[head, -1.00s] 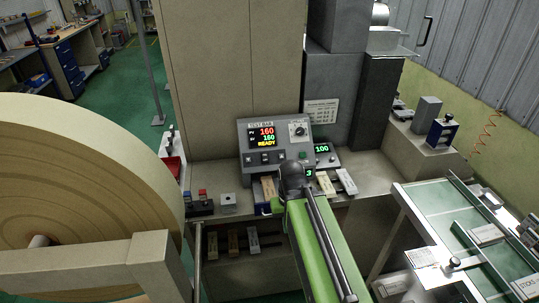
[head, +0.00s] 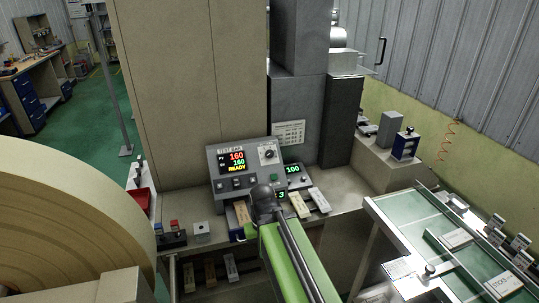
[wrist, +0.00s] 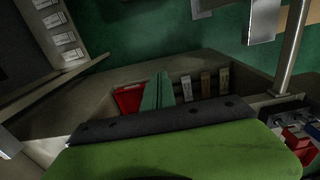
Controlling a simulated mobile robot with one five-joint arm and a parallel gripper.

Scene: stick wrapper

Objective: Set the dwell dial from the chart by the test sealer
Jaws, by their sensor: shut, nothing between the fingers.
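The test sealer's grey panel (head: 213,160), labelled TEST BAR, stands on the bench in the head view. It reads 160, 160 and READY. A round dial (head: 268,154) with a dark knob is at its upper right; its setting is too small to read. The chart (head: 289,133), a white sheet, is on the grey column behind; its text is unreadable. My green arm reaches up to the panel's front, its dark end covering part of the sealer. My gripper (wrist: 157,90) shows in the wrist view as two green fingers together, empty, apart from the dial.
A small unit (head: 296,170) reading 100 sits right of the panel; a display reading 3 is partly hidden by my arm. Pale blocks (head: 319,199) lie on the bench. A large roll (head: 60,220) fills the left, a conveyor (head: 395,213) the right. A red tray (wrist: 127,98) shows in the wrist view.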

